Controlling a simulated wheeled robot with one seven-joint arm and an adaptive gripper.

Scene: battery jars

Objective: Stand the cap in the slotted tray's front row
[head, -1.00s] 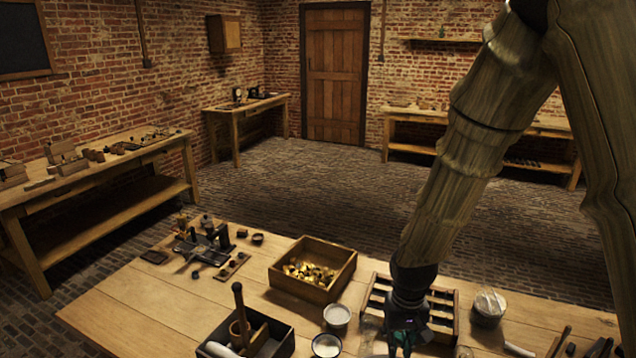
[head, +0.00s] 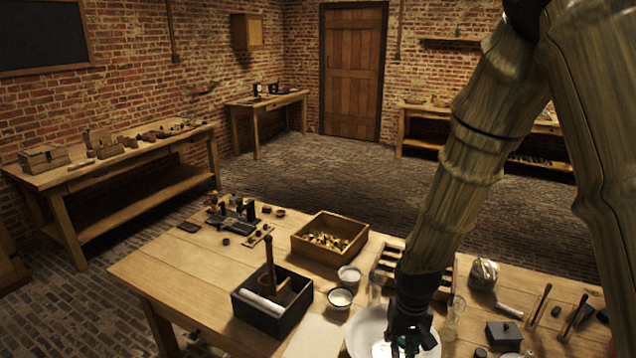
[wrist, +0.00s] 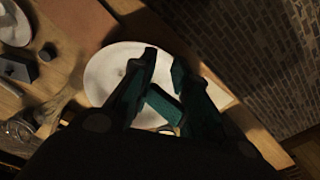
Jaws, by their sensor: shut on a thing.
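The slotted tray (head: 451,277) stands on the bench, a wooden tray with dark slots. My forearm covers its middle and part of its front row in the head view. My gripper (head: 408,345) is on the near side of the tray, over a white dish (head: 362,332). In the wrist view its dark teal fingers (wrist: 165,62) reach across the white dish (wrist: 100,72). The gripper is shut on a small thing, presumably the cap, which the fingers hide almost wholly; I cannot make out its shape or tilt.
A wooden box of brass pieces (head: 328,239) and a dark caddy (head: 262,318) stand left of the tray. Two small cups (head: 340,298) sit between. A glass bottle (head: 452,318), a dark lidded box (head: 503,334) and a lidded jar (head: 484,273) stand to the right.

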